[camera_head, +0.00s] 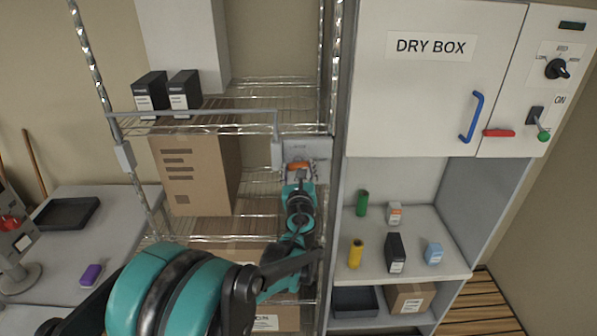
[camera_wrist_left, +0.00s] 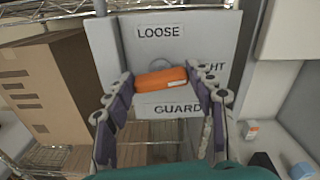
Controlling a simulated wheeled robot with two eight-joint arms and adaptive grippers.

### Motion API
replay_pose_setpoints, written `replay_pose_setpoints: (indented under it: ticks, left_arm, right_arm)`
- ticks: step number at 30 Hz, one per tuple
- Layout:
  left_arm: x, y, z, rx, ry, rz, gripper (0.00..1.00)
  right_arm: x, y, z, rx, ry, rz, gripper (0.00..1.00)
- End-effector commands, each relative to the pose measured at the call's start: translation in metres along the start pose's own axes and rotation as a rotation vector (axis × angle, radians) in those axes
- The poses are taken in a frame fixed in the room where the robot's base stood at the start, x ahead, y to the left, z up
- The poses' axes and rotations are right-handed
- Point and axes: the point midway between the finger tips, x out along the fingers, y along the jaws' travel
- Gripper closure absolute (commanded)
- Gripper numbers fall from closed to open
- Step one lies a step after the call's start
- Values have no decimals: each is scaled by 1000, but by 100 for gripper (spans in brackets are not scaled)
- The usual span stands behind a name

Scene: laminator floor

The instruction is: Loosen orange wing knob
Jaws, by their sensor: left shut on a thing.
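The orange wing knob (camera_head: 299,165) sits on a grey plate at the right end of the shelf rack. In the left wrist view the knob (camera_wrist_left: 162,79) lies nearly level, its right end slightly higher, between a "LOOSE" label above and a "GUARD" label below. A label ending in "GHT" is partly hidden at right. My left gripper (camera_head: 300,179) is at the plate; in the wrist view its fingers (camera_wrist_left: 163,84) are shut on the knob, one at each end. My right gripper is not in view.
A grey guard bar (camera_head: 205,115) crosses the rack's front left of the plate. Cardboard boxes (camera_head: 190,175) and black boxes (camera_head: 185,90) stand on the rack. A dry box (camera_head: 430,80) and a shelf with small items are at right.

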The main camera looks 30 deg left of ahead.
Motion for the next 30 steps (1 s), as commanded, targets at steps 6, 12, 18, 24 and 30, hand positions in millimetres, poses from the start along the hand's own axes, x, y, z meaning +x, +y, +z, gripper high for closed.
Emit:
replay_pose_setpoints:
  ticks: [6,12,18,24,30]
  left_arm:
    - [0,1,-2,-190,0,0,74]
    - [0,2,-2,-381,0,0,74]
    - [0,3,-2,-571,0,0,74]
    - [0,3,-2,-761,-1,0,74]
    - [0,4,-3,-950,-1,0,74]
  right_arm:
    - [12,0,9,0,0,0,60]
    - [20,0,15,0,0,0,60]
    - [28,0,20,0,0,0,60]
    - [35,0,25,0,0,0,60]
    - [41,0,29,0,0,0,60]
